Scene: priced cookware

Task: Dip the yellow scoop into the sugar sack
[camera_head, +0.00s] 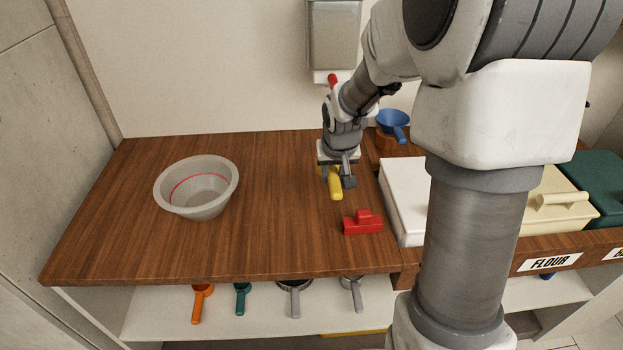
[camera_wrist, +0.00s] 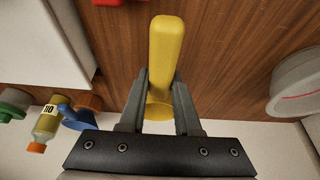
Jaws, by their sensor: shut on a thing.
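The yellow scoop (camera_wrist: 163,55) is between my gripper's fingers (camera_wrist: 158,100) in the wrist view, its handle pointing away from the palm. In the head view the yellow scoop (camera_head: 335,188) shows just below my gripper (camera_head: 338,176), over the wooden counter. My gripper is shut on it. The scoop's bowl is mostly hidden behind the fingers. I cannot tell whether the scoop touches the counter. I see no sack that I can identify as the sugar sack.
A grey bowl (camera_head: 197,188) with a red line stands left on the counter (camera_head: 270,240). A red block-like piece (camera_head: 362,223) lies in front of my gripper. A blue scoop (camera_head: 393,123), a white-lidded bin (camera_head: 402,200) and a cream-lidded bin (camera_head: 556,198) are right. Scoops hang below the front edge.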

